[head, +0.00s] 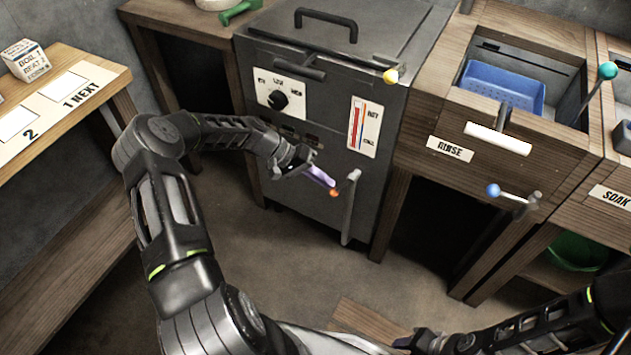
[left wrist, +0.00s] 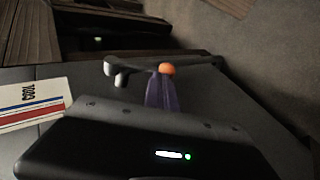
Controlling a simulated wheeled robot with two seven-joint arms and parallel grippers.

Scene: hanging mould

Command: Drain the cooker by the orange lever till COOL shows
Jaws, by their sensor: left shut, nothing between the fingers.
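The cooker (head: 325,95) is a dark grey metal box in the middle of the head view. The orange lever knob (head: 334,192) is low on the front, beside a grey upright bar (head: 349,207). My left gripper (head: 322,177) is shut and empty, its purple fingertips right at the orange knob. In the left wrist view the knob (left wrist: 167,68) sits at the fingertips (left wrist: 163,88); contact is unclear. My right gripper (head: 408,342) is low in the head view, its jaws unclear.
Right of the cooker stand wooden basins labelled RINSE (head: 450,149) and SOAK (head: 612,196), with a blue tray (head: 503,86) inside the first. A wooden bench (head: 60,125) stands left. The floor before the cooker is mostly clear.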

